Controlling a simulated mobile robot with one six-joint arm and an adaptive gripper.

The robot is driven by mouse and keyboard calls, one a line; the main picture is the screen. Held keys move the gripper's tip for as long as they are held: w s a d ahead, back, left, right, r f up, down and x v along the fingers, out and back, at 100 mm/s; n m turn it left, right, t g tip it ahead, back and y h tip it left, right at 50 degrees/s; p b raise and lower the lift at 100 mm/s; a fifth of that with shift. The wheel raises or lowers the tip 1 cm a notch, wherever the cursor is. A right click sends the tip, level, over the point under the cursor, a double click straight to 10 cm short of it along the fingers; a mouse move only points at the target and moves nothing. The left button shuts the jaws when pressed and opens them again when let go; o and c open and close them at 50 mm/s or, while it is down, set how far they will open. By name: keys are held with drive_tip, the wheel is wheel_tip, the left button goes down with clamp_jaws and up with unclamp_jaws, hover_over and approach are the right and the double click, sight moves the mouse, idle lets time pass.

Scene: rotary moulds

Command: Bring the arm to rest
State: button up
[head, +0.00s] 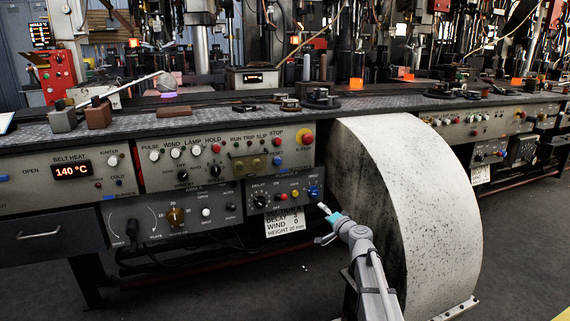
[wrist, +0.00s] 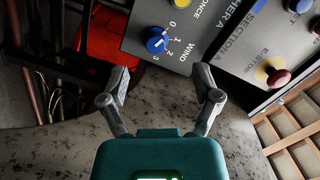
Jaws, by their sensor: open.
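My gripper (head: 326,211) is at the lower centre of the head view, just in front of a small control box under the bench. In the wrist view its two fingers (wrist: 160,84) are spread apart with nothing between them. A blue WIND knob (wrist: 157,41) with a numbered scale lies beyond the fingertips, apart from them. The blue knob also shows in the head view (head: 314,192), just above and left of the gripper. The exact number it points to is hard to read.
A large pale, speckled curved guard (head: 440,190) stands close to the right of my arm. The bench front carries control panels (head: 225,155) with knobs and a red stop button (head: 307,137). A white label (head: 284,221) hangs below the small box. Dark floor lies in front.

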drive_tip(key=s+a+f+n+g+p, duration=0.2)
drive_tip(key=s+a+n+g+p, duration=0.15)
drive_tip(key=s, duration=0.35)
drive_tip(key=s+a+f+n+g+p, duration=0.25)
drive_tip(key=s+a+n+g, duration=0.2)
drive_tip(key=s, duration=0.35)
drive_tip(key=s+d+g+h+p, duration=0.3)
drive_tip(key=s+d+g, duration=0.1)
drive_tip(key=s, duration=0.5)
drive_tip(key=s+d+g+h+p, duration=0.3)
drive_tip(key=s+g+h+p, duration=0.1)
drive_tip(key=s, duration=0.4)
wheel_tip(320, 180, up, 38)
drive_tip(key=p, duration=3.7)
drive_tip(key=shift+s+f, duration=0.1)
